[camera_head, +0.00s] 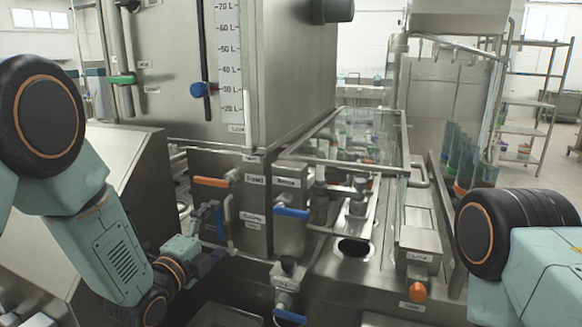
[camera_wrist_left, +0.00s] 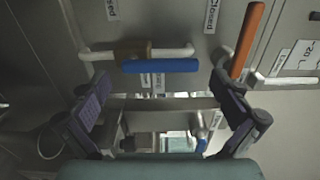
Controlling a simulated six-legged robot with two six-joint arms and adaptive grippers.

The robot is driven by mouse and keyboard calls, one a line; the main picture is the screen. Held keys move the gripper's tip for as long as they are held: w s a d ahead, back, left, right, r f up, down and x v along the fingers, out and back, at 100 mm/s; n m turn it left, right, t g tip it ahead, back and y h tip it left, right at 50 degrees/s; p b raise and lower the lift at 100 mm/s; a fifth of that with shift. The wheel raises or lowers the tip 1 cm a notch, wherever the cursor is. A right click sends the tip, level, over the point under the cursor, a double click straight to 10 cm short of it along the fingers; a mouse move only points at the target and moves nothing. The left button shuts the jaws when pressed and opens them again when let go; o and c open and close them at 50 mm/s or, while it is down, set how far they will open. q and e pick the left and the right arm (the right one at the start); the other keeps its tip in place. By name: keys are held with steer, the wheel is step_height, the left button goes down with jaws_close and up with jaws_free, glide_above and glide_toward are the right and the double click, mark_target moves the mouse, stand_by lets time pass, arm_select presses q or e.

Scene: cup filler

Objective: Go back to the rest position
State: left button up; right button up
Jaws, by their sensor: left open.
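My left arm comes in from the left in the head view and reaches down toward the valve panel. Its gripper (camera_head: 208,248) is partly lost against the dark metal there. In the left wrist view the left gripper (camera_wrist_left: 168,92) has its two fingers wide apart, with nothing between them. A blue handle (camera_wrist_left: 160,66) and an orange handle (camera_wrist_left: 248,40) lie beyond the fingers, apart from them. My right arm shows at the right edge of the head view, but its gripper is out of the picture.
The head view shows an orange valve handle (camera_head: 211,182), a blue handle (camera_head: 291,212) and a lower blue handle (camera_head: 290,317). A large steel tank (camera_head: 170,60) stands above them. A filling line with glass panels (camera_head: 387,135) is to the right. Shelving (camera_head: 525,100) stands behind.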

arm_select(q)
steer(key=shift+s+a, duration=0.1)
steer(key=shift+s, duration=0.05)
steer(key=v, duration=1.2)
steer(key=x, duration=1.2)
steer(key=shift+w, duration=0.2)
steer(key=shift+w+a+r+n+p, duration=0.1)
steer(key=shift+a+n+p, duration=0.1)
steer(key=shift+n+p, duration=0.55)
steer(key=shift+w+a+f+n+p, duration=0.15)
steer(key=shift+a+f+n+p, duration=0.3)
steer(key=shift+n, duration=2.25)
steer(key=shift+w+a+f+n+p, duration=0.2)
steer(key=shift+a+f+n, duration=0.4)
steer(key=shift+n, duration=2.15)
steer(key=shift+w+a+f+n+p, duration=0.15)
steer(key=shift+a+f+n+p, duration=0.35)
steer(key=shift+n, duration=2.2)
steer(key=shift+a+r, duration=0.1)
steer(key=shift+a, duration=0.05)
